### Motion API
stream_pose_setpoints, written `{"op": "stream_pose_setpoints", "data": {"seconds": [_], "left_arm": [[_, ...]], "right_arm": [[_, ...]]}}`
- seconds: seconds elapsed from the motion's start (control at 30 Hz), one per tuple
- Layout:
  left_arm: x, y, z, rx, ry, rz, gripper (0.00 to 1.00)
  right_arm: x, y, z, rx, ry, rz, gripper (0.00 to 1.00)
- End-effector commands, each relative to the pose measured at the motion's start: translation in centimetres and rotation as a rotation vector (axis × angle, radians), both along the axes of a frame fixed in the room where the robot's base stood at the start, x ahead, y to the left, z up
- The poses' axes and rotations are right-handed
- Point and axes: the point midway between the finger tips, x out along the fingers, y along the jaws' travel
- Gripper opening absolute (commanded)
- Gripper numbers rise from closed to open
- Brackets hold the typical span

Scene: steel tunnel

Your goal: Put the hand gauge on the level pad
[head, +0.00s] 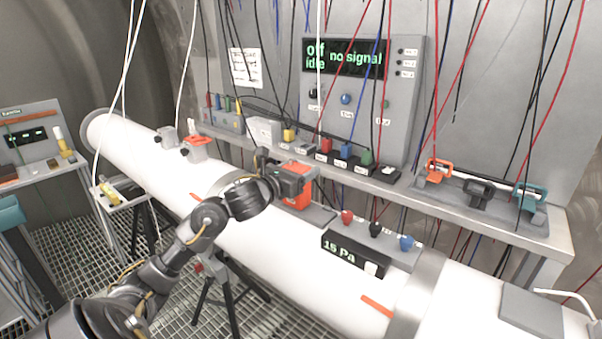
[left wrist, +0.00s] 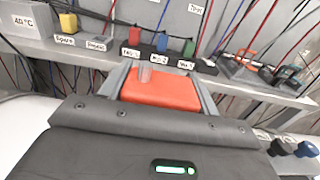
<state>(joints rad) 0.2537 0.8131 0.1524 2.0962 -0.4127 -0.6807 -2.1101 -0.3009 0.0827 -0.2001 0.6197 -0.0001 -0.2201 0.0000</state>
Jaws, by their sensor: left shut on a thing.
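My left gripper (head: 300,184) is shut on an orange-red block, which I take to be the hand gauge (head: 297,201). It holds the gauge over the top of the white tube. In the left wrist view the orange-red gauge (left wrist: 160,88) sits between the two grey fingers, with a small clear piece on it. A flat grey pad (head: 320,216) on the tube lies just right of the gauge; I cannot tell whether this is the level pad. Whether the gauge touches the surface below is hard to tell. My right gripper is not in view.
The white tube (head: 262,262) runs across the front. A 15 Pa display (head: 350,253) and red, black and blue knobs stand right of the gauge. Behind is a shelf (head: 470,212) with coloured plugs and clamps. Many cables hang down around it.

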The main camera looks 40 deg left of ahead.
Motion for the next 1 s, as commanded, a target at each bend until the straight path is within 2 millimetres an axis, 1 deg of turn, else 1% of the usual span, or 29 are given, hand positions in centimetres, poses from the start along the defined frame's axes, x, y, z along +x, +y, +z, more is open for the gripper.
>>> {"op": "stream_pose_setpoints", "data": {"seconds": [0.07,0.23,0.27,0.4,0.43,0.67,0.8,0.87,0.97,1.0], "left_arm": [[0.0,0.0,0.1,0.000,-0.001,0.000,0.28],[0.0,0.0,-0.3,0.000,-0.001,0.000,0.28],[0.0,0.0,-0.3,0.000,0.000,0.000,0.63],[0.0,0.0,-0.2,0.000,0.001,0.000,0.81],[0.0,0.0,-0.2,0.000,0.001,0.000,0.83],[0.0,0.0,-0.2,0.000,0.001,0.000,0.83],[0.0,0.0,0.4,-0.001,0.001,0.000,0.83],[-0.8,0.1,-0.2,0.002,0.002,0.001,0.83],[-2.7,0.0,-0.4,0.006,0.003,0.000,0.83],[-3.6,-0.1,-0.4,0.008,0.003,-0.001,0.83]], "right_arm": [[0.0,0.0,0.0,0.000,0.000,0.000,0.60],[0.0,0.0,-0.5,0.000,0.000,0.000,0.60],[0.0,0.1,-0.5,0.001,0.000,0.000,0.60],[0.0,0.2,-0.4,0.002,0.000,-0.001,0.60],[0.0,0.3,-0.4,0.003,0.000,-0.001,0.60],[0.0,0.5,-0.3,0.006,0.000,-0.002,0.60],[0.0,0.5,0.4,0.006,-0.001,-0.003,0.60],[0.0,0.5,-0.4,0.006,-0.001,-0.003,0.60],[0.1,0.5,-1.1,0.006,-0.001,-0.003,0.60],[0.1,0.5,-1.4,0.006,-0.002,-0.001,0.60]]}}
